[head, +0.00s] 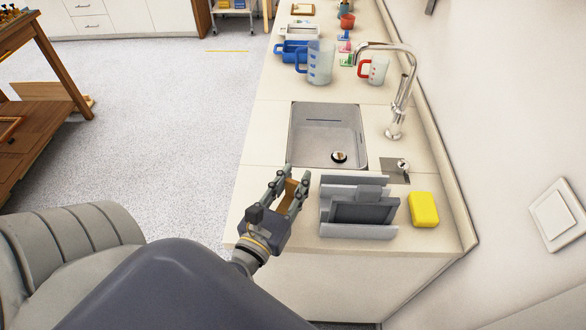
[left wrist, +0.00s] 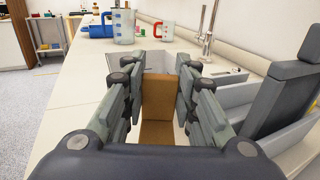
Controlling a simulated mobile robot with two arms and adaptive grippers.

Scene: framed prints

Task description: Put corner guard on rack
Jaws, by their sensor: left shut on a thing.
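My left gripper (head: 292,178) is shut on a brown corner guard (head: 289,190), just left of the rack at the counter's front. In the left wrist view the corner guard (left wrist: 158,98) sits between the fingers and shows an upper and a lower face. The grey rack (head: 330,228) stands on the counter between the sink and the front edge, with a darker grey panel (head: 362,212) standing in it. The rack and panel (left wrist: 283,92) also show at the right of the left wrist view, apart from the held guard. My right gripper is out of view.
A yellow sponge (head: 424,210) lies right of the rack. The sink (head: 327,130) and tap (head: 398,105) are behind. Measuring jugs, a blue one (head: 319,63) and a red-handled one (head: 377,70), stand farther back. The wall bounds the counter's right side.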

